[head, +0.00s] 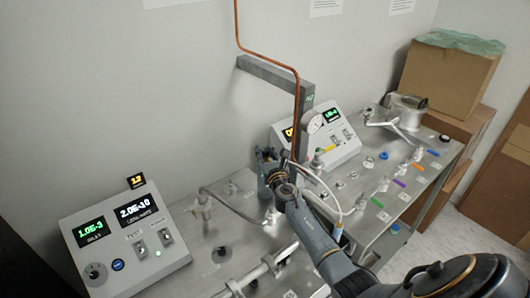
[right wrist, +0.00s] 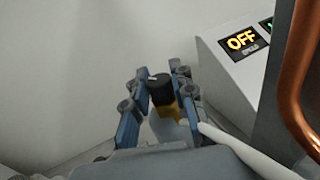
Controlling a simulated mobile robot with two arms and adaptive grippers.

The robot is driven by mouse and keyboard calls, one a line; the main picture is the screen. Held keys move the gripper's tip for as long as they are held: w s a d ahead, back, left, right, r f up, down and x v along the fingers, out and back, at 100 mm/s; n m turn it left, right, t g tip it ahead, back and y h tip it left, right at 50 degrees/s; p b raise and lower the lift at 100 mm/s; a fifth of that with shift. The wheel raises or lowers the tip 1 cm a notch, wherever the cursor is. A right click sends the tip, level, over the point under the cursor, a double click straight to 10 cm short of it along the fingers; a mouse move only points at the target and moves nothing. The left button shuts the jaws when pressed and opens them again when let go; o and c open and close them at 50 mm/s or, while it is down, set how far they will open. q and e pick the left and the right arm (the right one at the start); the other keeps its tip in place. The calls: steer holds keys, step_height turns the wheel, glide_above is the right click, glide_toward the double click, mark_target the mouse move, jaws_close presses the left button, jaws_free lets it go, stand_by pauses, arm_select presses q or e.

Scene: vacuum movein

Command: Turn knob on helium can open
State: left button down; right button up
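The helium can's knob (right wrist: 159,90) is a dark round cap with a light mark on its top, seen in the right wrist view. It sits on a yellow-gold valve (right wrist: 166,109) above the pale can top (right wrist: 169,132). My right gripper (right wrist: 160,72) has its two blue fingers apart, one on each side of the knob; I cannot tell whether either touches it. In the head view my right gripper (head: 270,163) points away from me, beyond the bench's back edge near the wall, and largely hides the can. My left gripper is not in view.
A copper pipe (head: 237,25) runs down to a grey post (head: 306,100) just right of the gripper. Display boxes stand at left (head: 125,235) and right (head: 335,150). A white hose (right wrist: 245,155) passes near the right finger. Cardboard boxes (head: 447,78) stand at right.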

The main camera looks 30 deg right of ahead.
steer(key=shift+f+m+g+h, duration=0.15)
steer(key=shift+m+g+h, duration=0.35)
steer(key=shift+m+h, duration=0.45)
jaws_close()
steer(key=shift+w+a+m+g+h+b, duration=0.1)
steer(key=shift+m+g+h+b, duration=0.3)
steer(key=shift+h, duration=0.45)
steer(key=shift+f+m+g+h+b, duration=0.1)
steer(key=shift+m+g+h+b, duration=0.25)
steer(key=shift+m+g+h, duration=0.35)
steer(key=shift+m+g+h+b, duration=0.4)
steer(key=shift+m+h+b, duration=0.1)
steer(key=shift+h, duration=0.3)
steer(key=shift+f+m+g+h+b, duration=0.15)
steer(key=shift+m+g+h+b, duration=0.45)
steer(key=shift+g+b, duration=0.2)
steer(key=shift+m+g+h+b, duration=0.35)
steer(key=shift+g+h+b, duration=0.05)
steer(key=shift+b, duration=0.1)
steer(key=shift+m+g+h+b, duration=0.85)
steer(key=shift+g+b, duration=0.35)
steer(key=shift+b, duration=0.3)
steer(key=shift+m+g+b, duration=0.45)
steer(key=shift+g+b, duration=0.15)
steer(key=shift+b, duration=0.15)
